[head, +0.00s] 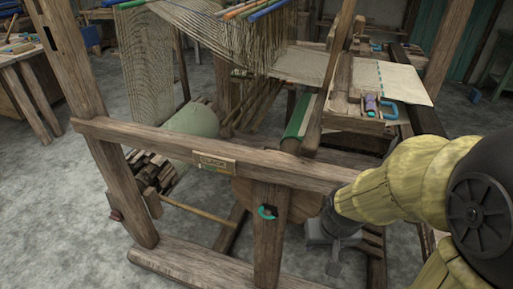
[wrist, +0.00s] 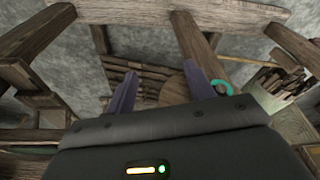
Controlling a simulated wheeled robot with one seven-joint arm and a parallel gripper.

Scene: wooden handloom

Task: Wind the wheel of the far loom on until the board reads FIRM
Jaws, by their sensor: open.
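A small board (head: 214,162) is fixed to the loom's near rail in the head view; its lettering is too small to read surely. Below the rail, a round wooden wheel (head: 302,203) sits partly hidden behind an upright post. A teal ring-shaped piece (head: 267,212) shows at the post's face. In the wrist view the wheel (wrist: 174,90) is partly hidden behind the right finger, and the teal piece (wrist: 222,87) lies just right of that finger. My gripper (head: 334,262) is to the right of the wheel, low beside the frame. Its fingers (wrist: 158,86) are apart, with nothing held between them.
The loom's rail (head: 150,138), left upright (head: 75,70) and floor beam (head: 190,262) surround the wheel. A bench (head: 25,62) stands far left. Grey floor (head: 60,200) is clear at left.

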